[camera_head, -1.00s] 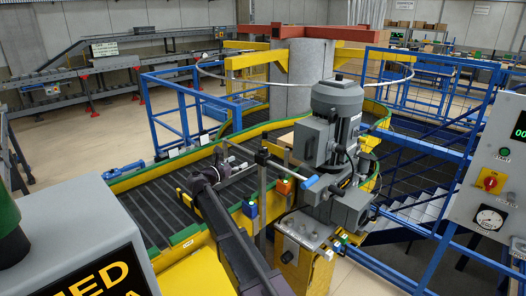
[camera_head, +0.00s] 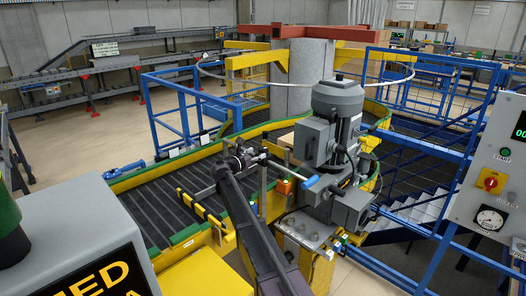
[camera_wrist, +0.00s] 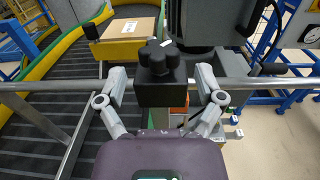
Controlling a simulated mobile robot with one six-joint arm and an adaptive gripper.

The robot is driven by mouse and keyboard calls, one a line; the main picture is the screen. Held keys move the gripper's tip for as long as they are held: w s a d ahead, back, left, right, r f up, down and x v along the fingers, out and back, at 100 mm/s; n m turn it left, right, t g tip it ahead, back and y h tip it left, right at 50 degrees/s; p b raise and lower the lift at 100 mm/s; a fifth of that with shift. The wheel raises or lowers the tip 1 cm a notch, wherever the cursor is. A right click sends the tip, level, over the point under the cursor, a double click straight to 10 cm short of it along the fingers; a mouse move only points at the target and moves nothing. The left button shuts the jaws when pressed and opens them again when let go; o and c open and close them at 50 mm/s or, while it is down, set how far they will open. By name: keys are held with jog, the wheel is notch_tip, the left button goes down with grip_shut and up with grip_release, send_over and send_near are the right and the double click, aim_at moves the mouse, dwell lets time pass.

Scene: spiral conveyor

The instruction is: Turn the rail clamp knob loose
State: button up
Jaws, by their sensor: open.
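The rail clamp is a dark block (camera_wrist: 162,92) on a grey horizontal rail (camera_wrist: 270,84), with a black lobed knob (camera_wrist: 157,57) on it, in the middle of the wrist view. My gripper (camera_wrist: 161,76) is open, with one finger on each side of the block and knob. A gap shows between each finger and the clamp, so neither appears to touch it. In the head view my gripper (camera_head: 243,153) is at the rail above the conveyor edge, and my arm hides part of the clamp area.
A cardboard box (camera_wrist: 130,27) lies beyond the rail. A control panel (camera_head: 497,165) is at the far right.

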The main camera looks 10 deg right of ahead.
aim_at(260, 151)
jog(key=shift+x, duration=1.9)
jog(key=shift+c, duration=0.2)
jog(key=c, duration=1.1)
